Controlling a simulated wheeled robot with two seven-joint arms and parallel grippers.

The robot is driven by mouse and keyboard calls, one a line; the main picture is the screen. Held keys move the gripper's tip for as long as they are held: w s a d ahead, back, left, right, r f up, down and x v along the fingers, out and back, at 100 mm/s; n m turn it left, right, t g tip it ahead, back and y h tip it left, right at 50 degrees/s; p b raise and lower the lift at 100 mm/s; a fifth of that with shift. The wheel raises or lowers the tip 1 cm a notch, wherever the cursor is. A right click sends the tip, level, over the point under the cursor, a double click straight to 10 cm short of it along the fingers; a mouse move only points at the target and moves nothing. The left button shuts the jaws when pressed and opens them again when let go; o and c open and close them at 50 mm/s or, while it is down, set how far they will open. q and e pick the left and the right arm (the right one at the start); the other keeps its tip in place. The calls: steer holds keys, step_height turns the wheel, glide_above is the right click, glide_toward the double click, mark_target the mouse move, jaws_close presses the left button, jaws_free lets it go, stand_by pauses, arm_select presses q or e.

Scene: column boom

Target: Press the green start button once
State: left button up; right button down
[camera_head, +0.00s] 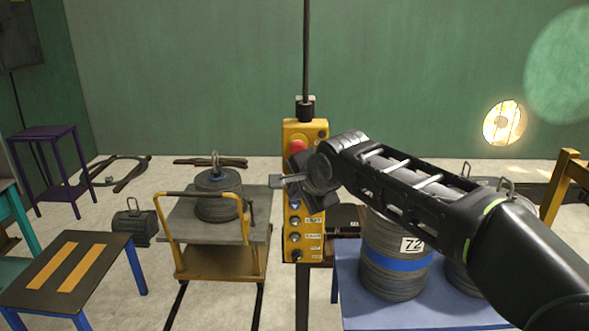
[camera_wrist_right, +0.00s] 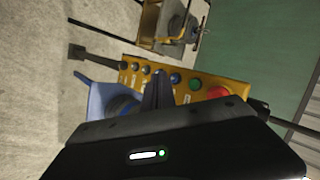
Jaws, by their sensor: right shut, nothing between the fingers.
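A yellow control pendant (camera_head: 290,135) hangs on a cable, with a red button (camera_head: 297,147) near its top and a column of smaller buttons below. My right gripper (camera_head: 277,181) is shut and empty, in front of the pendant's left side, and its wrist covers the middle of the face. The green button is hidden there in the head view. In the right wrist view the green button (camera_wrist_right: 195,84) shows between the red and a blue button (camera_wrist_right: 176,79). The shut fingers (camera_wrist_right: 161,76) appear beside the blue button. I cannot tell whether they touch the pendant.
A cart (camera_head: 250,262) with a round weight (camera_head: 217,205) stands to the left of the pendant. A blue table (camera_head: 400,315) with weights, one marked 72 (camera_head: 385,275), stands under my right arm. A striped table (camera_head: 35,300) is at the front left.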

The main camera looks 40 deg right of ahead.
steer(key=w+d+p, duration=0.4)
steer(key=w+d, duration=0.1)
steer(key=w, duration=0.2)
steer(key=shift+p, duration=0.4)
steer(key=shift+w+d, duration=0.15)
steer(key=shift+d, duration=0.1)
stand_by(1.7)
steer(key=shift+w+d, duration=0.1)
steer(key=shift+w, duration=0.1)
steer(key=shift+w+d, duration=0.35)
steer(key=shift+w, duration=0.05)
stand_by(0.9)
steer(key=shift+s+a, duration=0.15)
stand_by(0.3)
steer(key=shift+s+a+b, duration=0.35)
steer(key=shift+s+a, duration=0.1)
steer(key=shift+s, duration=0.15)
steer(key=shift+s, duration=0.1)
